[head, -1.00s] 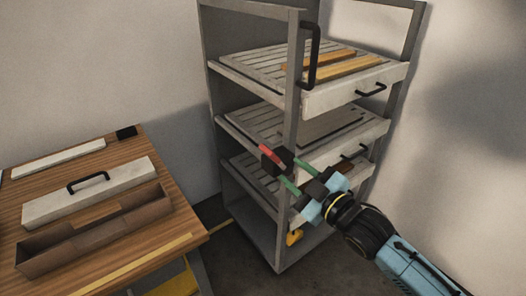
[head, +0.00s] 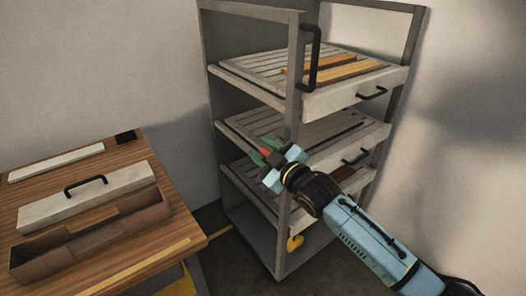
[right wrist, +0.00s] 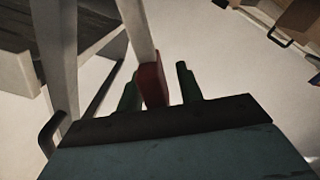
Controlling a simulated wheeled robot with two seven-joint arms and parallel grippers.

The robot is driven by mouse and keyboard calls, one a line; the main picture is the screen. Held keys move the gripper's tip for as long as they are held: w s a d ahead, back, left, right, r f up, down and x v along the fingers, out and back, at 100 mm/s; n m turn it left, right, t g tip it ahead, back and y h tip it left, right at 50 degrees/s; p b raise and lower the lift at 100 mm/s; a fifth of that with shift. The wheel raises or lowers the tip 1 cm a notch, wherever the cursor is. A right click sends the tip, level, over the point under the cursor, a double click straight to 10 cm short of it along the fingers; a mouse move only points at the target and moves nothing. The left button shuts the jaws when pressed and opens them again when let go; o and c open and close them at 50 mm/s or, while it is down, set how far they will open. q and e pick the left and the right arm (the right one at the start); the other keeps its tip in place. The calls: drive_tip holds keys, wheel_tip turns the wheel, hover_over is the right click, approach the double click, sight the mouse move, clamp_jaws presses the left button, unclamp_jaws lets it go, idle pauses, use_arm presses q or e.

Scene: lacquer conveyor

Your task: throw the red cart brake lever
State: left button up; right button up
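The red brake lever (head: 266,152) is on the front-left post of the grey cart, at about the middle shelf's height. My right gripper (head: 264,152) is at the lever, with one green finger on each side of it. In the right wrist view the lever's red end (right wrist: 152,85) sits between the two open fingers (right wrist: 158,86). It is close to the left finger, with a clear gap to the right one. Whether it touches the left finger, I cannot tell. My left gripper is not in view.
The grey cart (head: 294,85) holds several slatted trays with black handles; yellow bars (head: 340,71) lie on the top one. At left, a wooden table (head: 125,160) carries a handled grey lid (head: 120,192) and an open brown box (head: 45,250).

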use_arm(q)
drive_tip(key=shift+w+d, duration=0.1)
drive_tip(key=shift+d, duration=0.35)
use_arm(e)
clamp_jaws()
